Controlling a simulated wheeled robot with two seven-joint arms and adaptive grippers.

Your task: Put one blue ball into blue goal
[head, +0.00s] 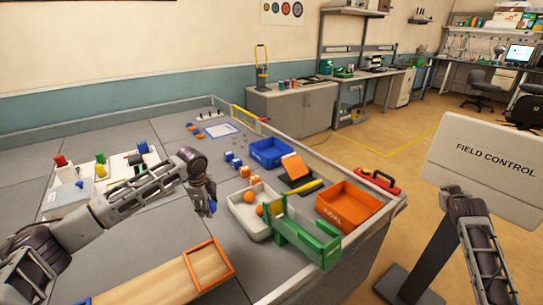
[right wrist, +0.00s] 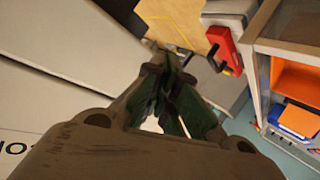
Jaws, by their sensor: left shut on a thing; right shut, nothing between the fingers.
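My left gripper (head: 207,201) hangs over the grey table, left of the white tray, and is shut on a small blue thing (head: 212,207), which looks like a blue ball mostly hidden by the fingers. The blue goal (head: 263,164) is a blue open bin farther back on the table, to the right of and beyond that gripper. My right gripper (right wrist: 165,100) is shut and empty in the right wrist view. In the head view it is near the Field Control panel at the right, well away from the blue goal.
The white tray (head: 236,223) holds orange balls. A green frame (head: 305,240), an orange goal bin (head: 340,218) and an orange ramp (head: 296,166) stand nearby. Blue and orange cubes (head: 233,160) lie left of the blue goal. A wooden ramp (head: 160,288) is in front.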

